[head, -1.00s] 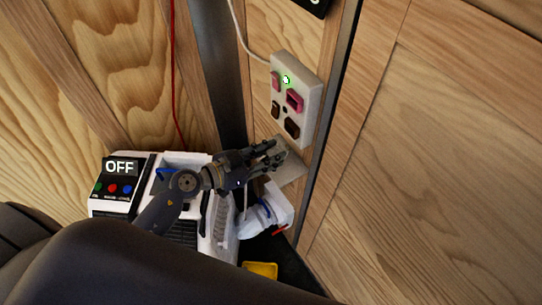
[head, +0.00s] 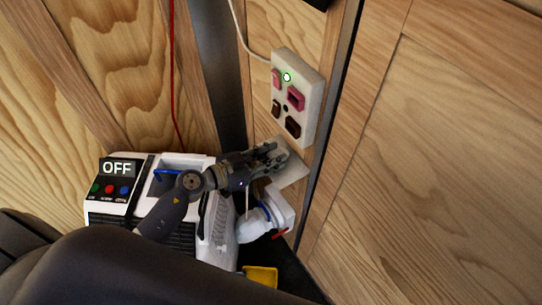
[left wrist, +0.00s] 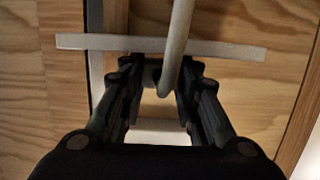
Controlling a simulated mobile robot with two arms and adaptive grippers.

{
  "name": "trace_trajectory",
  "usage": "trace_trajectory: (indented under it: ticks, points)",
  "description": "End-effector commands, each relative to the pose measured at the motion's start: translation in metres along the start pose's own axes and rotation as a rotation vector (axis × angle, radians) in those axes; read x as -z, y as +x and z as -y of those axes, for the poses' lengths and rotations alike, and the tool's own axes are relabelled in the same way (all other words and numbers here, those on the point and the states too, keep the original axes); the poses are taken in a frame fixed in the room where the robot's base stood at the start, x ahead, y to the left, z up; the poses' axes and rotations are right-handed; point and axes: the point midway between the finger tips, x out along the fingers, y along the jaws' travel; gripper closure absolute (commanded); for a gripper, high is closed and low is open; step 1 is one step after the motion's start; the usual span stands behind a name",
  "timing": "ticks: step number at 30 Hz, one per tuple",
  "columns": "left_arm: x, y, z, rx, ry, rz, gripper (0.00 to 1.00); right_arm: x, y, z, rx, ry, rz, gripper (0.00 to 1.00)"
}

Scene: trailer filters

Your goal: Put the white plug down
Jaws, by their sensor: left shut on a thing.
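My left gripper (head: 274,155) is shut on the white plug, beside a small pale shelf (head: 293,172) on the wood wall, below the outlet box. Its fingers mostly hide the plug in the head view. In the left wrist view, a pale cord (left wrist: 176,50) runs down between the fingers (left wrist: 163,95), and the shelf shows as a long pale bar (left wrist: 220,49) across the top. I cannot tell whether the plug touches the shelf. My right gripper is not in view.
A white outlet box (head: 297,98) with pink and brown sockets and a small lit lamp is on the wall. A white machine (head: 180,230) with an OFF display stands below left. A white container (head: 266,217) and a yellow object (head: 262,275) sit nearby.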

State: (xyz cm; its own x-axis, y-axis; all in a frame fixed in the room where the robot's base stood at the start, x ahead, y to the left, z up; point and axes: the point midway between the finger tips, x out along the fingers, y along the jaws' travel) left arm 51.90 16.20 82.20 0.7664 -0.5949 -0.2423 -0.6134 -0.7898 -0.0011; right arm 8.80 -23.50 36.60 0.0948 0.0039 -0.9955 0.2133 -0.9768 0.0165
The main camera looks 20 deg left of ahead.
Motion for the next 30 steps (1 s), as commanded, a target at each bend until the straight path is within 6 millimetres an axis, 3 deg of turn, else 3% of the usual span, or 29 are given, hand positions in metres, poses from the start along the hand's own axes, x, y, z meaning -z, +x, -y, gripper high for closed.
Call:
trace_trajectory:
  ticks: [8, 9, 11, 12, 30]
  points:
    - [-0.014, 0.001, -0.002, -0.002, -0.001, 0.014, 0.98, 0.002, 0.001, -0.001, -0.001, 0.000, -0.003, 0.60]
    - [-0.015, 0.001, -0.002, -0.002, 0.000, 0.016, 0.66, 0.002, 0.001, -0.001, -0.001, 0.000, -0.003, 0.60]
    - [-0.016, 0.001, -0.003, -0.004, 0.000, 0.017, 0.53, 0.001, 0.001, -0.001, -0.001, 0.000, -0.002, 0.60]
    - [-0.016, 0.001, -0.003, -0.005, 0.000, 0.018, 0.51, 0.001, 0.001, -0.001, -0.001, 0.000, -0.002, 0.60]
    - [-0.013, 0.000, -0.005, -0.010, -0.001, 0.022, 0.51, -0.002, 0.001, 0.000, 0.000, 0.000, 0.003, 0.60]
